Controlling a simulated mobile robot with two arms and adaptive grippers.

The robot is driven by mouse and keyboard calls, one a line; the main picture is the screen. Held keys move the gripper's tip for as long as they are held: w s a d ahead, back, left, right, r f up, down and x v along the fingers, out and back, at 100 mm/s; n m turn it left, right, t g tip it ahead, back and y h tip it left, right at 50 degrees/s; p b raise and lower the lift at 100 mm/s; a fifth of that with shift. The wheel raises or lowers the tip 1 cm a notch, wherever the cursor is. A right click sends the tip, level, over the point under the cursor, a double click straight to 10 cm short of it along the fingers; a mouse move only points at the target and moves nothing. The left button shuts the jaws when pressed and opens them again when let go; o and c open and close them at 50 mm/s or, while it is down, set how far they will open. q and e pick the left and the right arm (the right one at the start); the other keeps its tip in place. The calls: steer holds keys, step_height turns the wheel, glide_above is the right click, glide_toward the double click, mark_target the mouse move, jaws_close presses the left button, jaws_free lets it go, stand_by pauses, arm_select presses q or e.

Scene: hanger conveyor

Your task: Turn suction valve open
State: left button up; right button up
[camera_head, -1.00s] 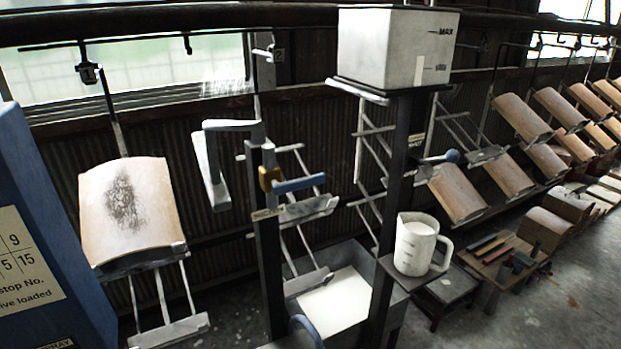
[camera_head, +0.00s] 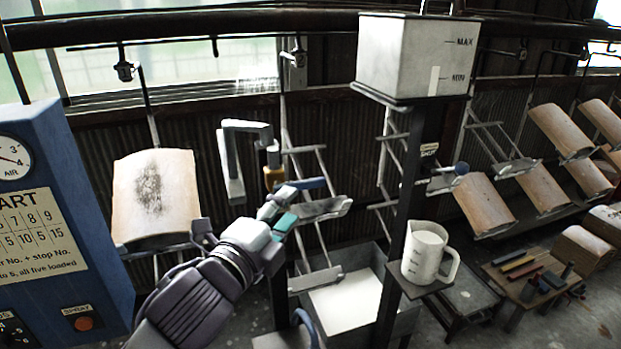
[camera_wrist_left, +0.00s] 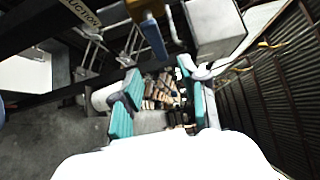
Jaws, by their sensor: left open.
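The suction valve has a brass body (camera_head: 273,176) and a blue lever handle (camera_head: 308,184) pointing right, on a dark post. My left gripper (camera_head: 284,207) reaches in from the lower left, its fingertips just below the valve and close to the lever. In the left wrist view the open teal-padded jaws (camera_wrist_left: 163,95) have nothing between them, and the blue lever (camera_wrist_left: 153,40) shows beyond and above them. A label ending in "UCTION" (camera_wrist_left: 80,11) is at the upper left there. The head view does not settle whether the fingers touch the lever. My right gripper is out of view.
A grey spout pipe (camera_head: 232,165) stands left of the valve. A tank (camera_head: 418,55) tops another post, with a blue-knobbed valve (camera_head: 461,168) and a white jug (camera_head: 424,252) beside it. A trough (camera_head: 380,262) lies below. A blue control cabinet (camera_head: 60,150) stands left.

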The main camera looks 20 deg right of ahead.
mark_target(311, 186)
arm_select(q)
steer(key=p+x, duration=0.2)
steer(key=x, duration=0.7)
steer(key=shift+w+d+p, duration=0.15)
steer(key=shift+d+p, duration=0.2)
steer(key=shift+d, duration=0.05)
steer(key=shift+c, duration=0.4)
jaws_close()
